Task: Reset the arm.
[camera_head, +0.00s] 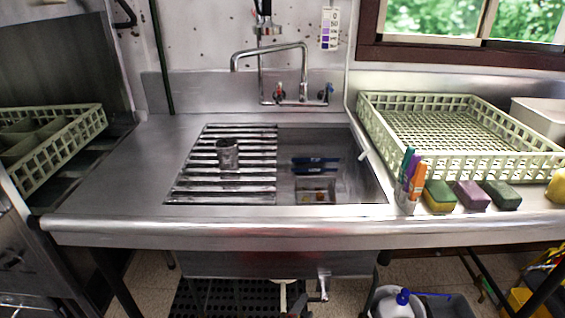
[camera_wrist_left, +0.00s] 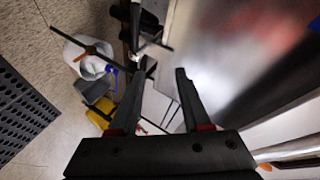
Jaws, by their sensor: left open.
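My left gripper (camera_wrist_left: 160,74) shows in the left wrist view. Its two black fingers are spread apart with nothing held between them. Beyond the fingers are the tiled floor (camera_wrist_left: 45,140) and a white bucket (camera_wrist_left: 92,58), with a blurred metal surface (camera_wrist_left: 240,50) at the right. I cannot make out either gripper in the head view. My right gripper does not show in either view.
A steel counter (camera_head: 110,180) holds a sink with a slatted rack (camera_head: 215,180) and a metal cup (camera_head: 228,154). A green crate (camera_head: 460,165) stands at right, behind markers (camera_head: 411,177) and several sponges (camera_head: 440,196). Another crate (camera_head: 60,160) is at left. The counter's left part is clear.

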